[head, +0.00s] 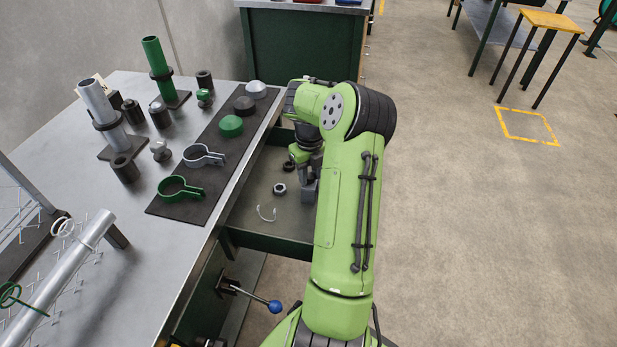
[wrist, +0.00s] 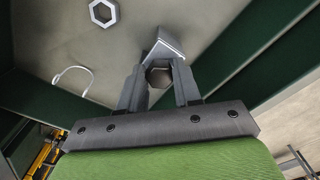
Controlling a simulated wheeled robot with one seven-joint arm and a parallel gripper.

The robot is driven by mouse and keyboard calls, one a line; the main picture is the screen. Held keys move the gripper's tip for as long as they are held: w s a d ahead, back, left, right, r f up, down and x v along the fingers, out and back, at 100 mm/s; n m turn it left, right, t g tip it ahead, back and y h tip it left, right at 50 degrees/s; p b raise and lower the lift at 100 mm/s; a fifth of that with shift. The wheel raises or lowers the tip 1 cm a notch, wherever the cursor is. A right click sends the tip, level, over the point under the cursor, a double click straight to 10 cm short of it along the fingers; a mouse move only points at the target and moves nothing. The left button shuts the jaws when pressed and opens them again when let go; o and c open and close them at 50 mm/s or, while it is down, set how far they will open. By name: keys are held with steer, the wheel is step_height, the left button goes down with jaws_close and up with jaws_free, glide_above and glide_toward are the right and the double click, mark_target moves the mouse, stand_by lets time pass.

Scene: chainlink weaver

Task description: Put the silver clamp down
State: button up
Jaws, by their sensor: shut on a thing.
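The silver clamp (head: 204,156), an open grey ring with two lugs, lies flat on the dark mat (head: 190,210) on the bench, apart from my gripper. A green clamp (head: 180,189) of the same shape lies nearer on that mat. My gripper (head: 309,190) is low over the open drawer (head: 262,232), right of the mat, partly hidden by my arm. In the wrist view my gripper (wrist: 160,82) is shut on a small dark hexagonal piece (wrist: 159,76). A grey block (wrist: 166,44) shows at the fingertips; I cannot tell whether the two are joined.
In the drawer are a hex nut (head: 279,189), a white hook (head: 266,213) and a black ring (head: 288,165). Caps (head: 231,126) sit farther along the mat. A green post (head: 157,60) and silver post (head: 101,107) stand on the bench. A blue-knobbed lever (head: 274,306) juts out below.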

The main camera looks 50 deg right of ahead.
steer(key=shift+r, duration=0.15)
steer(key=o, duration=0.9)
steer(key=shift+o, duration=0.2)
